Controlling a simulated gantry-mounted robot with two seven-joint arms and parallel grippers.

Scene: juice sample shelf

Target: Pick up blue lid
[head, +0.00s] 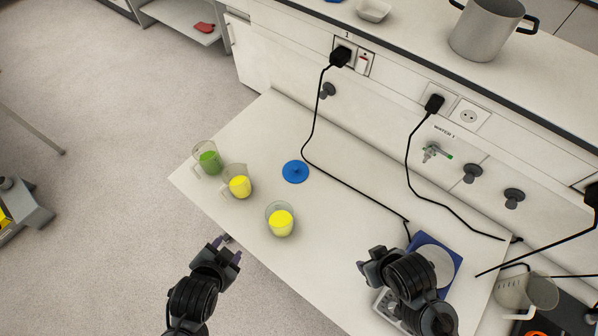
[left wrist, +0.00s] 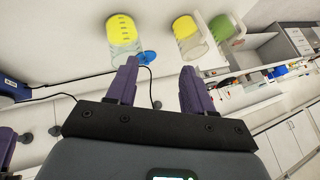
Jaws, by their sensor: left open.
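The blue lid (head: 295,172) is a flat round disc with a small knob, lying on the white table. In the left wrist view the lid (left wrist: 149,57) shows partly, behind a fingertip and a beaker. My left gripper (head: 228,247) is open and empty at the table's front edge, apart from the lid and nearer the camera. Its two purple fingers (left wrist: 158,80) are spread in the left wrist view. My right gripper (head: 372,265) is over the right part of the table, by the blue scale; its fingers are hidden.
A beaker of yellow juice (head: 281,221) stands between my left gripper and the lid. Another yellow beaker (head: 238,184) and a green one (head: 208,160) stand left of the lid. A black cable (head: 345,180) runs just right of the lid. A blue scale (head: 447,262) is at the right.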

